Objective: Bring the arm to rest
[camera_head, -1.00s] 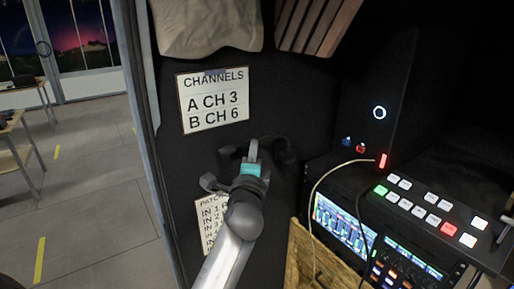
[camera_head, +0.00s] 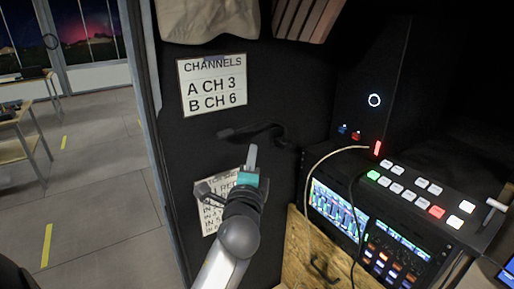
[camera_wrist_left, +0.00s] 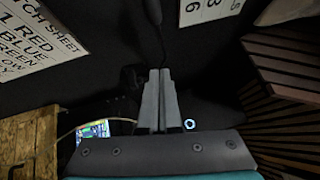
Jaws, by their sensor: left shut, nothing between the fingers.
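My left gripper (camera_head: 251,158) is in front of the dark van wall in the head view. Its fingers are shut and hold nothing. In the left wrist view the two grey fingers (camera_wrist_left: 158,100) lie side by side, pressed together. My left arm comes up from the bottom of the head view and covers part of a patch sheet (camera_head: 209,220) on the wall. The sheet also shows at the upper left of the left wrist view (camera_wrist_left: 35,40). My right gripper is in neither view.
A channels sign (camera_head: 212,84) hangs above the gripper. To the right stand a switcher panel (camera_head: 408,194) with lit buttons, a screen unit (camera_head: 338,208) and a wooden drawer front (camera_head: 305,256). A pale cable (camera_head: 322,158) arches there. A black hooked bracket (camera_head: 262,130) sits behind the gripper.

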